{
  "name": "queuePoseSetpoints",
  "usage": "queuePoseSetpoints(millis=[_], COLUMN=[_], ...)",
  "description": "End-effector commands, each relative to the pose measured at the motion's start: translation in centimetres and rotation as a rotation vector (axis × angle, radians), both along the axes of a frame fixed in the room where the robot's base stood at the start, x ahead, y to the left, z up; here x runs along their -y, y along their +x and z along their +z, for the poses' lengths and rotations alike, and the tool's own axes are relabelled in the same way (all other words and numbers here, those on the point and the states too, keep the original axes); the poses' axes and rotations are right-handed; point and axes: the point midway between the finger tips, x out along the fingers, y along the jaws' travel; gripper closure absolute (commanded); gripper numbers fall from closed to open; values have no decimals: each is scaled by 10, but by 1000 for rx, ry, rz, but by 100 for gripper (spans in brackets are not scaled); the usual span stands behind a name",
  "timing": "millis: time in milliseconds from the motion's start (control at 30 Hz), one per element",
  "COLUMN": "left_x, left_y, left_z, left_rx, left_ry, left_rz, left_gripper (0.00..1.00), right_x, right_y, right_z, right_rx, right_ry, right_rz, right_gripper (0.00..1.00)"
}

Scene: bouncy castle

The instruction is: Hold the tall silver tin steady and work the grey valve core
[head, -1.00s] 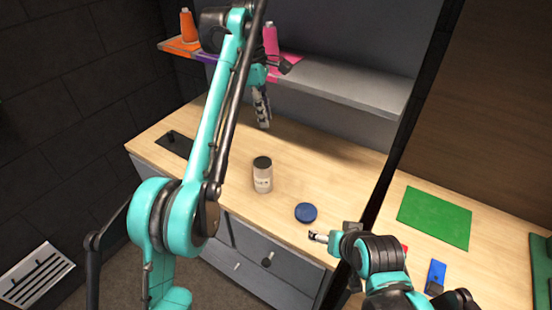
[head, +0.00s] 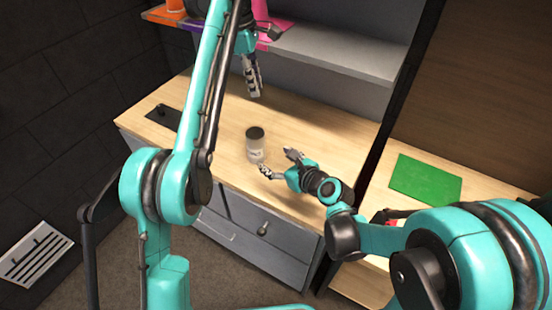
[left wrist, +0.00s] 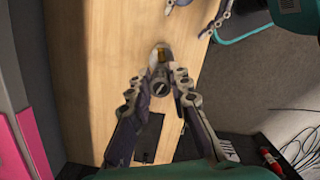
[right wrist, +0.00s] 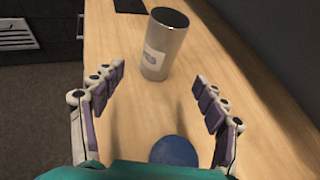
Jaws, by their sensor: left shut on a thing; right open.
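The tall silver tin (head: 255,150) stands upright on the wooden worktop, with a dark top and a pale label. It also shows in the right wrist view (right wrist: 163,47), just beyond the fingertips. My right gripper (head: 279,163) is open and empty, low over the worktop, its fingers pointing at the tin and apart from it. My left gripper (head: 253,82) is raised above the worktop, behind the tin. It is shut on a small grey piece with a brass-coloured part, seemingly the grey valve core (left wrist: 159,86); its details are blurred.
A blue disc (right wrist: 175,151) lies on the worktop below my right gripper. A black plate (head: 166,117) lies at the worktop's left. A grey shelf (head: 335,57) with coloured items runs behind. A dark upright post (head: 388,110) separates off a surface with a green mat (head: 425,180).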

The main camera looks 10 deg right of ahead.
Motion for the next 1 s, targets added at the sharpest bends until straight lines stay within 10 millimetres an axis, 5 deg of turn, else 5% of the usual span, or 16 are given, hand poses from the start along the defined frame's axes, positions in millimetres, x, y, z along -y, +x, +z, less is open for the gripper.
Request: queuePoseSetpoints(millis=[267, 700, 1000], left_x=[0, 0, 0], left_y=[0, 0, 0], left_z=[0, 0, 0], left_rx=[0, 0, 0], left_ry=[0, 0, 0], left_rz=[0, 0, 0], left_gripper=[100, 100, 100], right_x=[-13, -50, -57], right_y=[21, 84, 97], right_z=[-10, -40, -47], right_rx=[-15, -13, -13], right_ry=[44, 40, 40], right_rz=[-16, -15, -17], right_gripper=[27, 27, 27])
